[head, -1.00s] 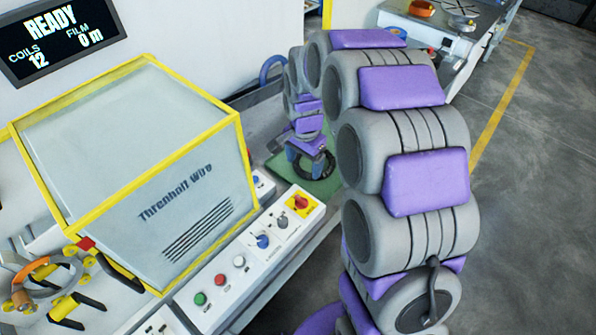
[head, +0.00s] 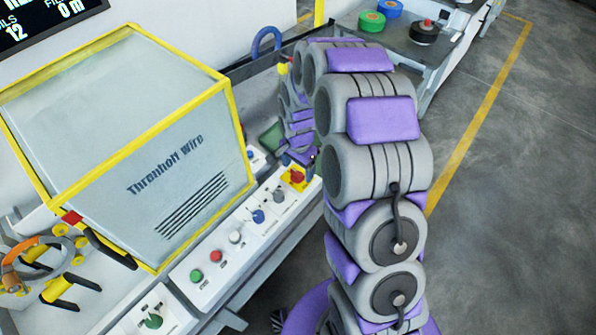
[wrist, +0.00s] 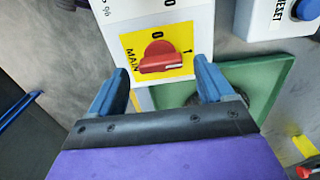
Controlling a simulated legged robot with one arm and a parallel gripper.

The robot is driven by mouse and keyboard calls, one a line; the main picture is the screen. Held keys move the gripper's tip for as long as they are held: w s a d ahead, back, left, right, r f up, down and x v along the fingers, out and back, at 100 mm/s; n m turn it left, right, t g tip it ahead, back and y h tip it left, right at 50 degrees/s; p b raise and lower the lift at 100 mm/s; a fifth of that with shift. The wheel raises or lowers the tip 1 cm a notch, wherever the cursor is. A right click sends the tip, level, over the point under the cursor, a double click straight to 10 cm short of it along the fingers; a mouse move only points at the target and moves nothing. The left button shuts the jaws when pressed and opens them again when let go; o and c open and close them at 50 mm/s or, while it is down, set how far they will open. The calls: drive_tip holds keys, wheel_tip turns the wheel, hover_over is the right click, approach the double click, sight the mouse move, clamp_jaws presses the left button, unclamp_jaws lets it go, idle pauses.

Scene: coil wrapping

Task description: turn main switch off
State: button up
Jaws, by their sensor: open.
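The main switch (wrist: 160,57) is a red rotary knob on a yellow plate marked MAIN, 0 and 1, seen in the wrist view. The white mark on its handle points right, toward the 1. In the head view the main switch (head: 294,177) sits at the far end of the white control panel. My gripper (wrist: 158,88) is open and empty, its two blue fingers to either side of and just short of the knob. I cannot tell whether either finger touches the panel. In the head view my arm's end is beside the switch, mostly hidden by the arm.
A blue reset button (wrist: 306,8) is at the wrist view's upper right. The yellow-framed wrapping machine (head: 150,150) stands left of the panel.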

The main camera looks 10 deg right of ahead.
drive_tip(key=shift+a+f, duration=0.3)
drive_tip(key=shift+f, duration=0.6)
drive_tip(key=shift+d, duration=0.15)
drive_tip(key=shift+c, duration=0.7)
drive_tip(key=c, duration=0.9)
